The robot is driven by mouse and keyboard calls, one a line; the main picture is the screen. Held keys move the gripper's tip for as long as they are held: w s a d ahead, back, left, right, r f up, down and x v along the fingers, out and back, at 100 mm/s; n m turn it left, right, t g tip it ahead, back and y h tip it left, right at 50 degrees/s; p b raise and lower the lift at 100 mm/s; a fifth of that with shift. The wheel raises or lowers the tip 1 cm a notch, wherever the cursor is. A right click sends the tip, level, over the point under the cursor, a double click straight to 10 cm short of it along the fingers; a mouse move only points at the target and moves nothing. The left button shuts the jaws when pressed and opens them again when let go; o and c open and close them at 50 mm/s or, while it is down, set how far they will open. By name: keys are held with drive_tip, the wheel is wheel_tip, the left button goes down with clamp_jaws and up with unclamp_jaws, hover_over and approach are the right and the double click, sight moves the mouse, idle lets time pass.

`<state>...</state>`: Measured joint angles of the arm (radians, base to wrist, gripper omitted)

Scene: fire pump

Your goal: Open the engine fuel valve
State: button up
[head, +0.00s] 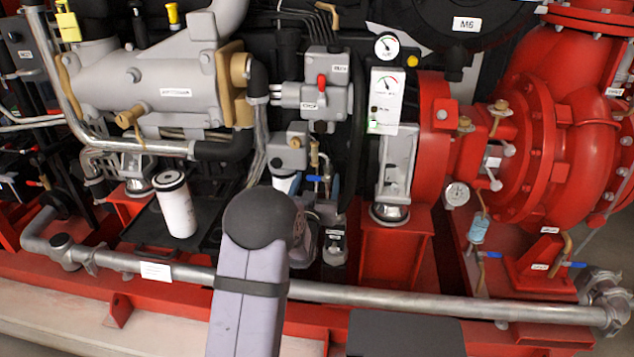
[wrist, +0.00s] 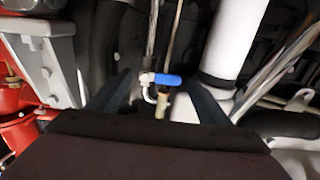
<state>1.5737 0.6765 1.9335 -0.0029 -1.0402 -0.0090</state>
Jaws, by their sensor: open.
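A small valve with a blue lever handle (wrist: 168,79) sits on a thin upright pipe in the wrist view. Its lever lies roughly level, across the pipe. It also shows in the head view as a blue handle (head: 315,178) right of my arm. I cannot read a label that names it as the fuel valve. My gripper (wrist: 158,77) is open and empty. Its two dark fingers point toward the valve, one on each side of the lever in the picture. I cannot tell how deep the lever lies between them.
A white filter cylinder (wrist: 237,40) stands close beside the right finger. A grey bracket (wrist: 45,60) and red parts lie left.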

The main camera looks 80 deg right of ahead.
drive_tip(key=shift+d, duration=0.25)
drive_tip(key=shift+c, duration=0.6)
drive_tip(key=c, duration=1)
drive_tip(key=shift+o, duration=0.4)
drive_tip(key=shift+f+n+b, duration=0.15)
drive_tip(key=shift+n+b, duration=0.3)
drive_tip(key=shift+n, duration=0.25)
drive_tip(key=o, duration=1)
drive_tip(key=shift+o, duration=0.2)
drive_tip(key=a, duration=0.7)
drive_tip(key=shift+a, duration=0.15)
